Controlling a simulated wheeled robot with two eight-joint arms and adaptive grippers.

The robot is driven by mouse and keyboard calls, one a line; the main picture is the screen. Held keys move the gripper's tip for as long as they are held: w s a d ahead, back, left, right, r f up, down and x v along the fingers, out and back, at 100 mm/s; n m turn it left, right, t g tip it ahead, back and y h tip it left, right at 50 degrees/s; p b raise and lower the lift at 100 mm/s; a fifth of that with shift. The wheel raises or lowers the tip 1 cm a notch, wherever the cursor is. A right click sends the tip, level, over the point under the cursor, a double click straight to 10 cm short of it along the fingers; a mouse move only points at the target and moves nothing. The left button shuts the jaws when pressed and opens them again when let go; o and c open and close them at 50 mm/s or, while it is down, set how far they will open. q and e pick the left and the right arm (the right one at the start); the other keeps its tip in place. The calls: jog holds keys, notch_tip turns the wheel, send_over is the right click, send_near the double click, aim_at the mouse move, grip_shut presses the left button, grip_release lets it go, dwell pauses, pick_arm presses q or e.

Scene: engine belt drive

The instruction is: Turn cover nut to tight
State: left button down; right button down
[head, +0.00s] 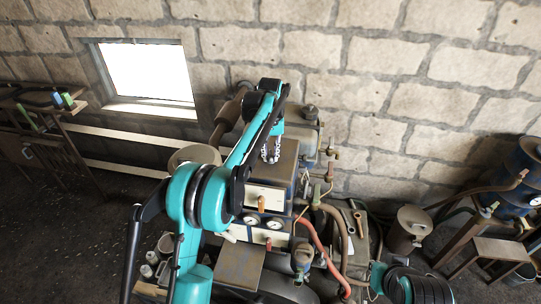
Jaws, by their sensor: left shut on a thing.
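My left gripper (271,150) points down at the top of the rusty-topped blue engine housing (286,165), near the middle of the view. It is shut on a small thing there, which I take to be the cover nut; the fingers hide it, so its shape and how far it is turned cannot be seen. My teal left arm covers part of the housing's left side. At the bottom right a teal and black part of my right arm shows, but its gripper is not in view.
A panel with round gauges (262,231) is on the engine's front. Red and brown hoses (318,238) run down its right side. A grey metal can (409,228) stands to the right, and a blue barrel (524,165) on a bench farther right. A stone wall closes the back.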

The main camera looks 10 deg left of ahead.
aim_at(270, 157)
pick_arm(q)
jog(key=shift+m, duration=1.1)
jog(key=c, duration=1.4)
grip_release()
jog(key=shift+o, duration=0.2)
jog(key=shift+r, duration=0.1)
notch_tip(270, 157, up, 12)
